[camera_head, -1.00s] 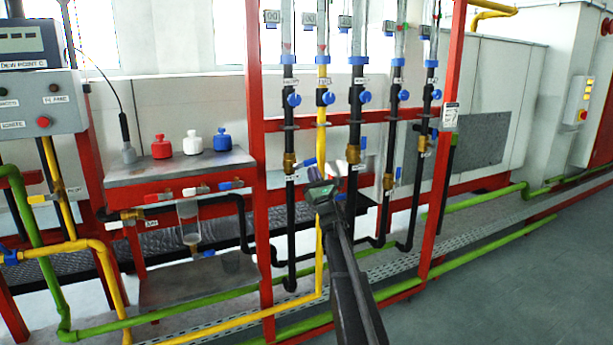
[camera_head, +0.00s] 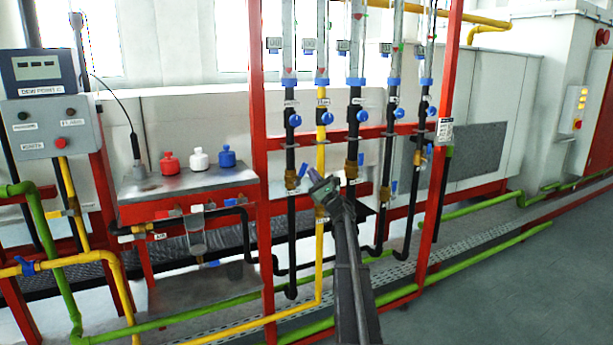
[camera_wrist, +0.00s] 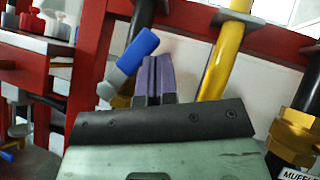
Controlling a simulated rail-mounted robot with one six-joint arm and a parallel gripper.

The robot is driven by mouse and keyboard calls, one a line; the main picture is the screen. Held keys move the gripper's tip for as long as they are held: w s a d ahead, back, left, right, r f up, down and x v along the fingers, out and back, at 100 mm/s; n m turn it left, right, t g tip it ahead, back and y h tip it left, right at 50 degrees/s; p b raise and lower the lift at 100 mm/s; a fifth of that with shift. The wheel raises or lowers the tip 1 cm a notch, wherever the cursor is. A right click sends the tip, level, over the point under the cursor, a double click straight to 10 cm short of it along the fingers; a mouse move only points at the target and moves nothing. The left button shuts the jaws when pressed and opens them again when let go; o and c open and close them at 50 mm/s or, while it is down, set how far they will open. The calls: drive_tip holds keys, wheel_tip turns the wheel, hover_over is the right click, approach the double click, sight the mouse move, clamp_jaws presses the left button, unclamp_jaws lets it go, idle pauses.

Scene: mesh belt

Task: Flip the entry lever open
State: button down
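Several blue-handled levers sit on the pipes; I cannot read which is labelled entry. The one nearest my gripper is a blue lever (camera_head: 303,170) by the brass valve on the leftmost black pipe of the red frame. In the wrist view its blue handle (camera_wrist: 140,45) slants up to the right from a grey stem. My gripper (camera_head: 314,175) is just right of this lever. In the wrist view its purple fingers (camera_wrist: 157,75) are side by side, shut, with nothing visible between them. The handle is immediately left of the fingers; I cannot tell whether they touch. The gripper body hides the lower valve parts.
A yellow pipe (camera_wrist: 222,62) stands close to the right of my fingers, with a brass fitting (camera_wrist: 293,137) farther right. The red frame (camera_head: 258,200) surrounds the pipes. A grey shelf (camera_head: 185,183) with red, white and blue bottles is left. Open floor lies right.

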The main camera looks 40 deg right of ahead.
drive_tip(key=shift+w+a+r+p, duration=0.2)
drive_tip(key=shift+a+r+p, duration=0.7)
drive_tip(key=shift+r, duration=0.2)
drive_tip(key=shift+a, duration=0.1)
drive_tip(key=s+d, duration=0.9)
drive_tip(key=shift+s+d+f+b, duration=0.15)
drive_tip(key=shift+f+b, duration=0.2)
